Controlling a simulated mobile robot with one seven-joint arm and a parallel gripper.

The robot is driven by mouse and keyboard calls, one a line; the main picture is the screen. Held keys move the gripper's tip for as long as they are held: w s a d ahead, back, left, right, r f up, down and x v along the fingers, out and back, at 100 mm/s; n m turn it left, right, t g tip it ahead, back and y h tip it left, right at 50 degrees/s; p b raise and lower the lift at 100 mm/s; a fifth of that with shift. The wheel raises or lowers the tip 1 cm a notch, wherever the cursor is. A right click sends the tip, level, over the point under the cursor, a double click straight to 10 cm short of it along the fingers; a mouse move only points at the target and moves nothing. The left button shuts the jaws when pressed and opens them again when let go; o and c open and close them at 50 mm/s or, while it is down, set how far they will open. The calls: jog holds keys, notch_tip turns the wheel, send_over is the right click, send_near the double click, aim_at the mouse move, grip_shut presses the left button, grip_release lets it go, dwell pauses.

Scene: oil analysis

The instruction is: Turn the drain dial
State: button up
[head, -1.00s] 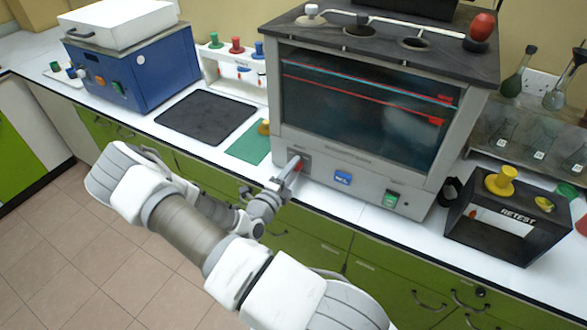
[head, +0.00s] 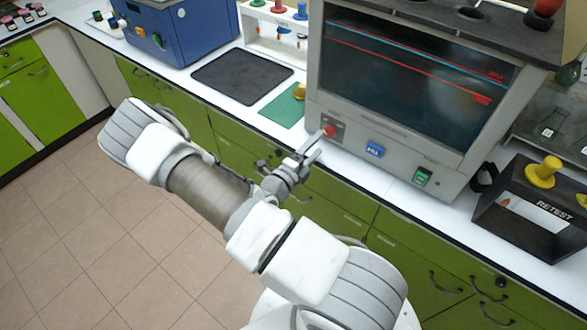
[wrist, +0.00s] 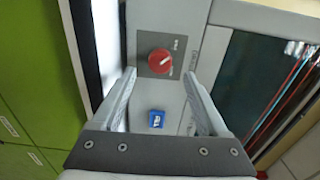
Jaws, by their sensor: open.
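The drain dial is a red round knob (head: 330,131) on a grey plate at the lower left of the machine's front panel. In the wrist view the red dial (wrist: 159,61) shows whole, with a pale pointer line, ahead of and between my fingers. My gripper (head: 312,146) is open and empty, just in front of and below the dial in the head view. In the wrist view its two fingers (wrist: 160,100) stand apart, and neither appears to touch the dial.
A blue button (head: 375,150) and a green switch (head: 421,176) sit right of the dial on the panel. The dark RETEST box (head: 515,232) stands at the right. A black mat (head: 240,80) and green mat (head: 283,106) lie left on the white counter.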

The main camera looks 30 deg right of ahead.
jog(key=v, duration=1.2)
jog(key=shift+b, duration=0.4)
jog(key=shift+s, duration=0.1)
jog(key=s+a+r+n+y, duration=0.3)
jog(key=s+r+n+y, duration=0.1)
jog(key=r+n, duration=0.5)
jog(key=s+a+r+n+y, duration=0.4)
jog(key=r+n+y, duration=0.3)
jog(key=r+n, duration=0.3)
jog(key=s+a+r+n+g+y, duration=0.1)
jog(key=s+a+r+n+y, duration=0.3)
jog(key=r+n, duration=0.5)
jog(key=n+y, duration=0.1)
jog(key=n, duration=0.2)
jog(key=shift+r+y, duration=0.15)
jog(key=shift+y, duration=0.15)
